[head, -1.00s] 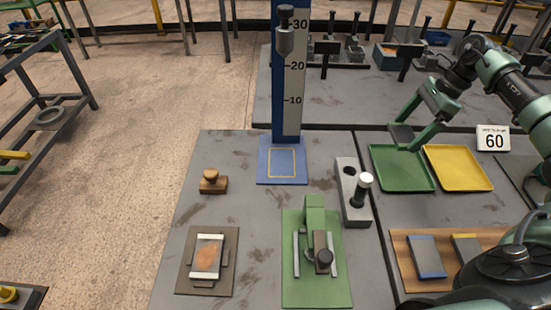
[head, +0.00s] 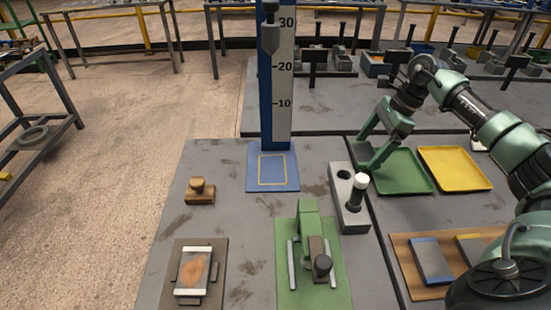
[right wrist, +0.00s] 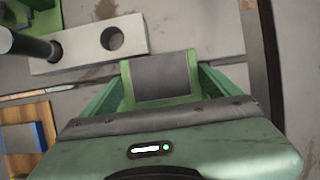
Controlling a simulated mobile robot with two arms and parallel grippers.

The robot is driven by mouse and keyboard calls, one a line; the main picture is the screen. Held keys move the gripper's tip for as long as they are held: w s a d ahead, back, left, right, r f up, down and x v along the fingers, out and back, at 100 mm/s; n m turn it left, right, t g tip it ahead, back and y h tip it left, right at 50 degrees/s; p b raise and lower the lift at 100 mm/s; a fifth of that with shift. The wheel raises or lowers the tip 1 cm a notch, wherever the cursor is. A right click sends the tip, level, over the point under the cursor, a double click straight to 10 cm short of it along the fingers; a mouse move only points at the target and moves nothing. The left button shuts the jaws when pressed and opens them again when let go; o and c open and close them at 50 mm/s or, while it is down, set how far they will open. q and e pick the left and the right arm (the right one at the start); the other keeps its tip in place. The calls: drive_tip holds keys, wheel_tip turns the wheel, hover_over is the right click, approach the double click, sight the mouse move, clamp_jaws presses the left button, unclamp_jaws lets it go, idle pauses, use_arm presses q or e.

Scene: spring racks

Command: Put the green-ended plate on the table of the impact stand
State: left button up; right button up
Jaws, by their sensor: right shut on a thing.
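The green-ended plate (right wrist: 161,77) is a small grey plate with green ends, held between the fingers of my right gripper. In the head view the plate is small and dark, partly hidden by the fingers. My right gripper (head: 361,157) is shut on it and holds it above the bench near the green tray's left edge, right of the impact stand. The impact stand's blue table (head: 272,183) carries a yellow outlined rectangle and is empty. Its scale column (head: 284,100) rises behind, with a grey striker (head: 270,35) hanging high up. My left gripper is not in view.
A grey block with a hole and a white-topped post (head: 341,182) stands between gripper and stand. Green (head: 407,187) and yellow (head: 470,183) trays and a wooden board (head: 403,248) lie right.

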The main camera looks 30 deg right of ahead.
drive_tip(key=p, duration=0.6)
hover_over(271, 169)
drive_tip(key=d, duration=0.2)
drive_tip(key=shift+s+a+r, duration=0.15)
drive_tip(key=shift+a, duration=0.25)
drive_tip(key=shift+f+b, duration=1)
drive_tip(key=shift+f, duration=0.8)
drive_tip(key=shift+f, duration=0.15)
drive_tip(key=o, duration=1.8)
drive_tip(key=shift+s, duration=0.1)
drive_tip(key=shift+d+r, duration=0.2)
drive_tip(key=shift+r, duration=0.25)
drive_tip(key=b+v, duration=0.2)
drive_tip(key=v, duration=0.9)
